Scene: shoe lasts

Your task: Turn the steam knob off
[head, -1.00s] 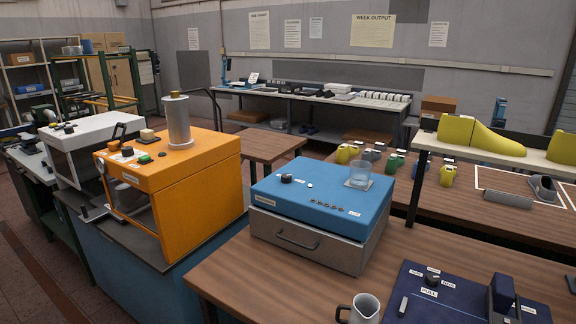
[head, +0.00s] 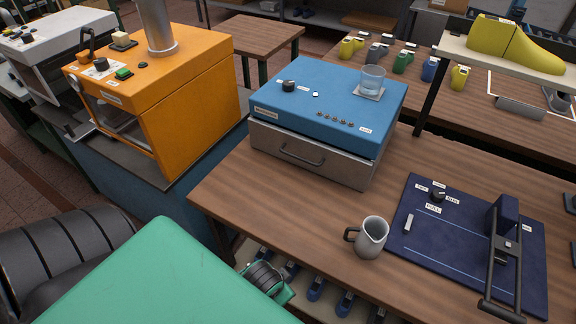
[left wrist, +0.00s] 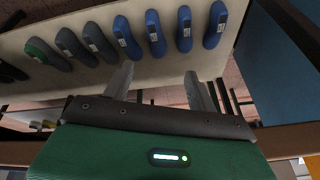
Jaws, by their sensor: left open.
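A black knob (head: 289,86) sits on top of the blue box (head: 330,95), near its left end, with small labels beside it. Another black knob (head: 101,64) is on the orange machine (head: 190,100), and a third knob (head: 438,195) is on the dark blue panel (head: 465,235). The labels are too small to tell which is the steam knob. In the left wrist view my left gripper (left wrist: 160,88) is open and empty, with several blue and grey shoe lasts beyond its fingers. In the head view my green left arm comes in at the lower left, apart from all the knobs. My right gripper is not in view.
A grey pitcher (head: 371,238) stands on the wooden table (head: 290,220) near its front edge. A glass of water (head: 372,80) stands on the blue box. A black lever frame (head: 503,250) rises from the panel. Several shoe lasts lie under the table edge.

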